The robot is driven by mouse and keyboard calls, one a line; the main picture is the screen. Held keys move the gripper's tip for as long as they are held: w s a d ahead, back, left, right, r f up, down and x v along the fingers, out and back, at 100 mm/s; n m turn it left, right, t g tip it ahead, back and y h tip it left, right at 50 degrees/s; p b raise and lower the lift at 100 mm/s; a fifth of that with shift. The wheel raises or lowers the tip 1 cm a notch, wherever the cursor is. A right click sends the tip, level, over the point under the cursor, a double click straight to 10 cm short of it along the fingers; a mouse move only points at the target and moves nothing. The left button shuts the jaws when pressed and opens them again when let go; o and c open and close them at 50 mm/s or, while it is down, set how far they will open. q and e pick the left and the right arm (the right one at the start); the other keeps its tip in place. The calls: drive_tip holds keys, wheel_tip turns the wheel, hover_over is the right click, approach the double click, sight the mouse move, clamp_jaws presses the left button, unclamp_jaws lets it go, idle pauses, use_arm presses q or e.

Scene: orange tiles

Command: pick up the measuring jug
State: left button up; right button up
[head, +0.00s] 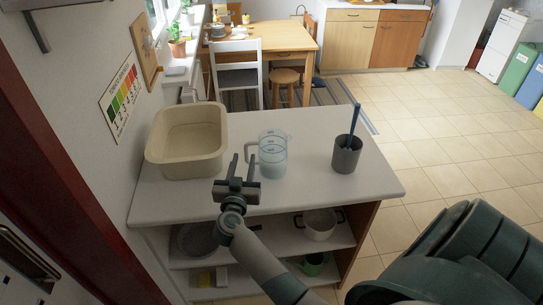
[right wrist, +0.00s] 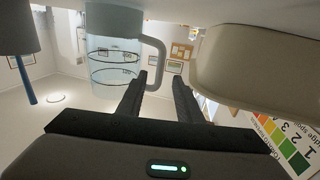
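The measuring jug (head: 273,155) is clear and bluish with dark scale lines and a pale handle. It stands on the white top of a shelf unit. In the right wrist view, which is upside down, the jug (right wrist: 114,60) shows its handle towards my gripper. My right gripper (head: 243,160) is open and empty, just left of the jug by the handle. In the right wrist view the handle lines up between the fingertips of my right gripper (right wrist: 160,78); I cannot tell whether they touch it. My left gripper is not in view.
A beige basin (head: 187,167) stands left of the gripper, close by. A grey cup (head: 346,157) with a blue-handled utensil stands to the right. A pot (head: 318,227) sits on the shelf below. The front right of the white top (head: 345,188) is clear.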

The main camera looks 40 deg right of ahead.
sight(245, 151)
drive_tip(key=shift+w+d+r, duration=0.25)
drive_tip(key=p+x, duration=0.1)
drive_tip(key=x, duration=0.2)
drive_tip(key=shift+w+d+r+p, duration=0.2)
drive_tip(key=shift+w+d+p, duration=0.05)
drive_tip(key=shift+d+p, duration=0.1)
drive_tip(key=shift+w+d+f, duration=0.1)
drive_tip(key=shift+w+d, duration=0.1)
drive_tip(key=shift+w, duration=0.05)
clamp_jaws()
